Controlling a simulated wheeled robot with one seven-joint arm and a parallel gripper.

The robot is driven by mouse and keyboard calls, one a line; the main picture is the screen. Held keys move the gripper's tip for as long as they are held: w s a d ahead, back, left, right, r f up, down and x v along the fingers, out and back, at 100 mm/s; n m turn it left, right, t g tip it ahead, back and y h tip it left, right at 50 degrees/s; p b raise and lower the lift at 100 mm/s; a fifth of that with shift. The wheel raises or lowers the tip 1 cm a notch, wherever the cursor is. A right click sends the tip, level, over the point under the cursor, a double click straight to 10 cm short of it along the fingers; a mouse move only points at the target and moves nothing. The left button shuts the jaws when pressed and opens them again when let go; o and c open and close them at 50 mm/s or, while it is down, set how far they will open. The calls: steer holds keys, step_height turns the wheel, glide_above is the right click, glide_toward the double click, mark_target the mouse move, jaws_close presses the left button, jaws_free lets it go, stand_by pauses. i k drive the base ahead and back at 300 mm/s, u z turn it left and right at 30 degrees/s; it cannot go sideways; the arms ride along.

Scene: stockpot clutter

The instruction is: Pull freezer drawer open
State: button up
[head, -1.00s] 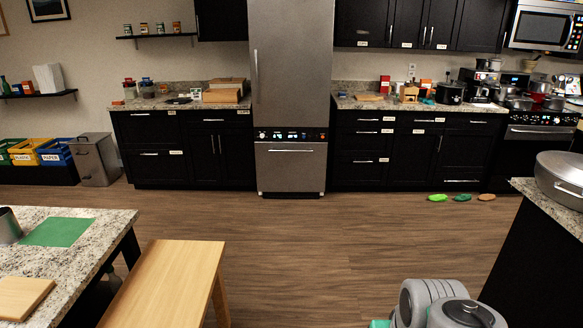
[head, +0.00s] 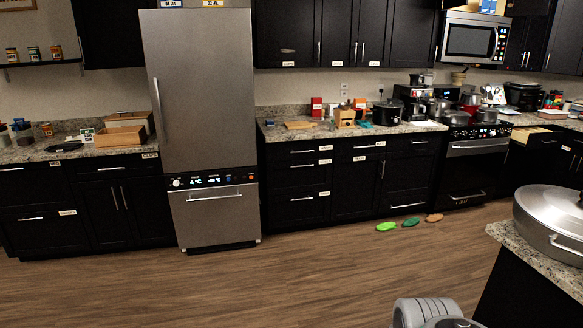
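The tall steel fridge-freezer (head: 205,95) stands left of centre in the head view, across the floor from me. Its freezer drawer (head: 216,220) is the lower steel front, with a horizontal bar handle (head: 213,197) near its top edge. The drawer looks shut, flush with the body. A control strip with lit displays (head: 212,180) runs between the upper door and the drawer. A grey rounded part of my own arm shows at the bottom right. My gripper's fingers are not in view.
Open wooden floor (head: 240,285) lies before the freezer. A granite counter with a large lidded pot (head: 550,222) stands at right. Green and brown flat items (head: 410,222) lie on the floor near the right cabinets. Black cabinets (head: 85,205) flank the fridge.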

mark_target(206, 216)
steer(key=u, duration=0.1)
steer(key=i, duration=2.55)
steer(key=u, duration=1.35)
steer(key=i, duration=1.65)
steer(key=u, duration=0.85)
